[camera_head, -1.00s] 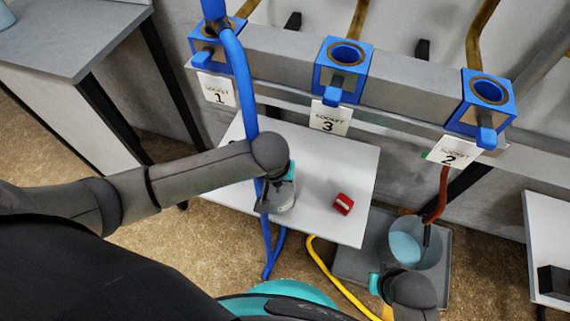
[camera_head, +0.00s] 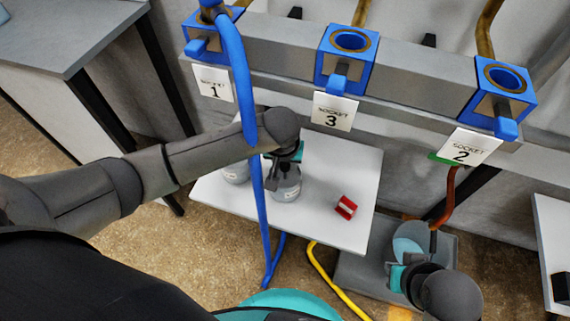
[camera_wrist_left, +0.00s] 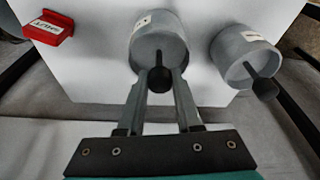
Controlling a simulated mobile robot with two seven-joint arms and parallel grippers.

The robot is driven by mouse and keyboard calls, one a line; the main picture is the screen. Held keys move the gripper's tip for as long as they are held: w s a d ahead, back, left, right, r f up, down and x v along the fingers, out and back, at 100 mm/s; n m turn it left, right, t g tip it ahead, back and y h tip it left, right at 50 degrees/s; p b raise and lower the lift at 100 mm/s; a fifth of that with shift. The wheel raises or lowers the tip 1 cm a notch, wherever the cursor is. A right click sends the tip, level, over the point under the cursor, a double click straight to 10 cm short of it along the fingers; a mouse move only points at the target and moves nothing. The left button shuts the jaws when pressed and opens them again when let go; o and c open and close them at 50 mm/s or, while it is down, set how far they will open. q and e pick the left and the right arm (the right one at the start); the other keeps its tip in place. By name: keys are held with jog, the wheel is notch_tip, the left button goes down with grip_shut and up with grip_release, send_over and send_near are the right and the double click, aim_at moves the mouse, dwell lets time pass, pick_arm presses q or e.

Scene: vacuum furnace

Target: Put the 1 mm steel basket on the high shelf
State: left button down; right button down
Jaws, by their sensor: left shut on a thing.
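Two grey cylindrical baskets with white labels and dark knobbed handles stand on the white table (camera_head: 325,215); the label text is too small to read. My left gripper (camera_wrist_left: 160,75) is shut on the handle of one grey basket (camera_wrist_left: 160,38), which also shows in the head view (camera_head: 286,187). The other grey basket (camera_wrist_left: 244,52) stands beside it, apart from my fingers, and shows partly behind the blue hose in the head view (camera_head: 236,171). My right gripper (camera_head: 396,278) is low at the right, by a blue-grey bucket (camera_head: 408,243); its jaw opening is unclear. I cannot tell which surface is the high shelf.
A red block (camera_head: 346,207) lies on the white table. A blue hose (camera_head: 241,85) hangs in front of my left forearm. Blue sockets 1, 3 (camera_head: 345,60) and 2 line the rail above. A yellow hose (camera_head: 335,283) lies on the floor. A grey worktop (camera_head: 70,35) is upper left.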

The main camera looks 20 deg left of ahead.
pick_arm(q)
jog(key=shift+f, duration=0.1)
jog(key=c, duration=0.6)
grip_release()
jog(key=shift+r, duration=0.2)
jog(key=p+v, duration=0.2)
jog(key=v, duration=0.1)
jog(key=shift+s+d+f+p, duration=0.1)
jog(key=shift+s+d+p, duration=0.2)
jog(key=shift+s+p, duration=1.1)
jog(key=shift+s+d+r+p, duration=0.15)
jog(key=shift+s+d, duration=0.15)
jog(key=shift+s, duration=2.25)
jog(key=shift+s+d+f+p, duration=0.25)
jog(key=shift+s+p, duration=0.55)
jog(key=shift+s, duration=1.2)
pick_arm(e)
jog(key=s+f+g, duration=0.1)
jog(key=s+f, duration=0.1)
jog(key=f, duration=0.4)
jog(key=s+d+f+g, duration=0.1)
jog(key=s+f, duration=0.1)
jog(key=f, duration=0.5)
jog(key=shift+s+d, duration=0.25)
jog(key=shift+s, duration=0.15)
